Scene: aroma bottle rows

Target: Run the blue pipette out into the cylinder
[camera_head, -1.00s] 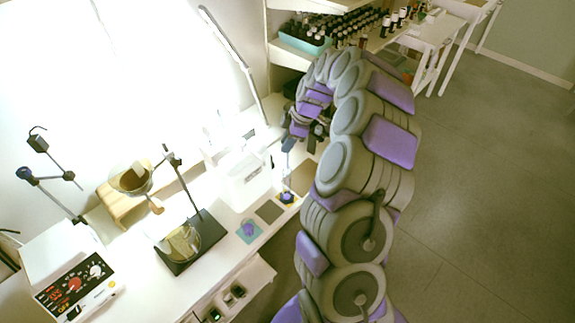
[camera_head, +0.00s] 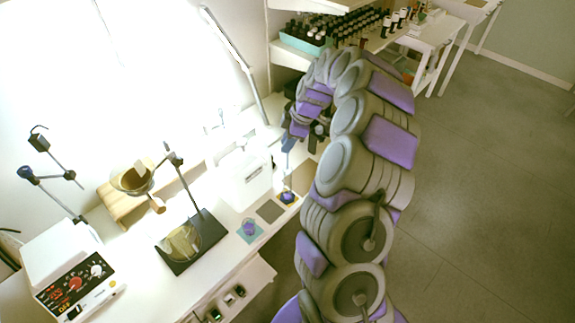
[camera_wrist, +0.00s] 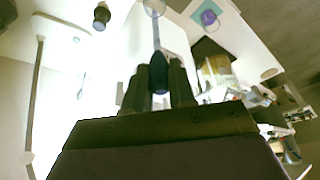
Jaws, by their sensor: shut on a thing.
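My gripper (camera_wrist: 160,88) is shut on the blue pipette (camera_wrist: 160,80). In the wrist view its dark bulb sits between the two fingers and its pale stem runs up the picture, away from the gripper. A round, clear shape at the stem's far end may be the cylinder; I cannot tell whether the tip is in it. In the head view my gripper (camera_head: 297,137) is partly hidden by my arm, above a small blue-purple thing (camera_head: 287,197) on a yellow-edged mat, perhaps the cylinder's foot. The glass is too faint to make out.
A purple vessel (camera_head: 249,228) stands on a teal mat, next to an empty dark mat (camera_head: 270,211). A white box (camera_head: 245,178) stands close behind. A stand with a flask (camera_head: 182,243) and a red-dialled device (camera_head: 75,285) are to the left. Bottles fill the back shelf.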

